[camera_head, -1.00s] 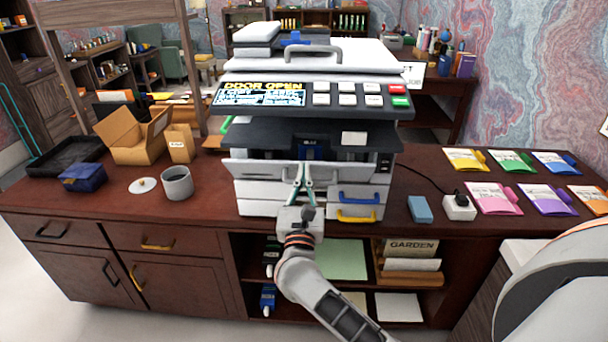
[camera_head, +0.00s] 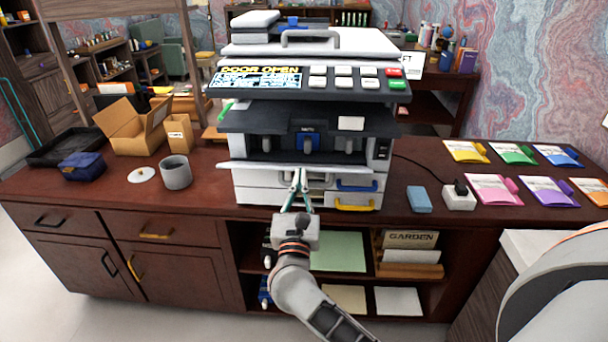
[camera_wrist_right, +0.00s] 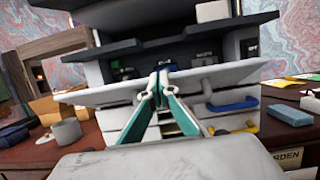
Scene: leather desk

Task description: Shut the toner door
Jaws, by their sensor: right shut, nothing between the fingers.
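The printer (camera_head: 378,150) stands on the desk, and its screen reads DOOR OPEN. The toner door (camera_head: 345,167) is a pale flap across the front, tilted out from the dark toner bay (camera_head: 270,143). It shows nearly edge-on in the head view. My right gripper (camera_head: 301,174) is shut and empty, its green-sided fingers pointing up at the front middle of the door. In the right wrist view the fingertips (camera_wrist_right: 162,78) overlap the door (camera_wrist_right: 225,78); I cannot tell whether they touch it. My left gripper is not in view.
Below the door are drawers with a blue handle (camera_head: 357,186) and a yellow handle (camera_head: 355,205). A grey mug (camera_head: 176,173) stands left of the printer. A blue block (camera_head: 419,199) and a white socket box (camera_head: 459,198) lie right. Open shelves (camera_head: 410,269) are below the desk top.

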